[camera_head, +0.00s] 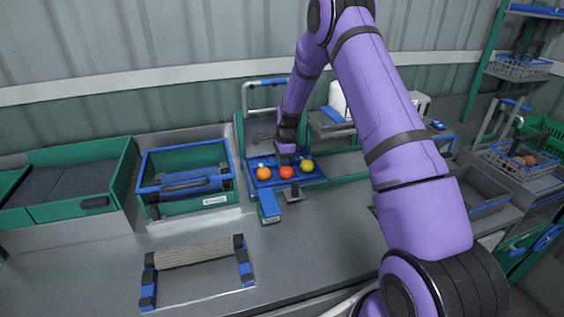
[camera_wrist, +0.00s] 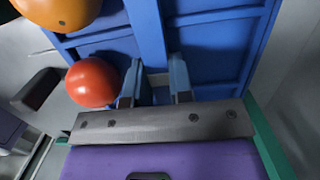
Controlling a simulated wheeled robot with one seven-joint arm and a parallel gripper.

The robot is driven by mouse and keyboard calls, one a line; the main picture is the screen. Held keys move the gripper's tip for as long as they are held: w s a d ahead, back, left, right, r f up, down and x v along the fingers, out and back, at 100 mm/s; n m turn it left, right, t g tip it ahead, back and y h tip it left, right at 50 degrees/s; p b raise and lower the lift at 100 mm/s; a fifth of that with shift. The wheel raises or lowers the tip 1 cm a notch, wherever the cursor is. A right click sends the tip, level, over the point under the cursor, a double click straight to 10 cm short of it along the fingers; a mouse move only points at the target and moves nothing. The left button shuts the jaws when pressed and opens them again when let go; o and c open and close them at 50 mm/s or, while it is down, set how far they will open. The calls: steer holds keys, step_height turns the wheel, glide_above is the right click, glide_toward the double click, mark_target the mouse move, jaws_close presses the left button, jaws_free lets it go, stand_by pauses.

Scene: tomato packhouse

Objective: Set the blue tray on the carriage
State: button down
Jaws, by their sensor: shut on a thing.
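The blue tray (camera_head: 310,178) is at mid-table in the head view, with an orange, a red and a yellow tomato on it. My gripper (camera_head: 286,152) points down at its back middle part. In the wrist view, my gripper (camera_wrist: 157,88) is shut on a blue upright part of the tray (camera_wrist: 220,45). The red tomato (camera_wrist: 92,82) and orange tomato (camera_wrist: 58,10) lie left of the fingers. A green-framed station with a blue-topped arm (camera_head: 269,206) lies under and in front of the tray. I cannot tell which part is the carriage, or whether the tray touches it.
A green crate with a blue rim (camera_head: 185,152) stands left of the tray, and green bins (camera_head: 75,180) are farther left. A blue-ended frame with a ribbed roller (camera_head: 195,253) lies at front left. Wire baskets (camera_head: 520,160) are at right. The front middle table is clear.

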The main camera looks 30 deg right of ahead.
steer(key=shift+f, duration=0.4)
steer(key=c, duration=0.9)
jaws_free()
steer(key=shift+c, duration=0.2)
steer(key=c, duration=0.3)
steer(key=shift+r, duration=0.1)
steer(key=shift+r, duration=3.4)
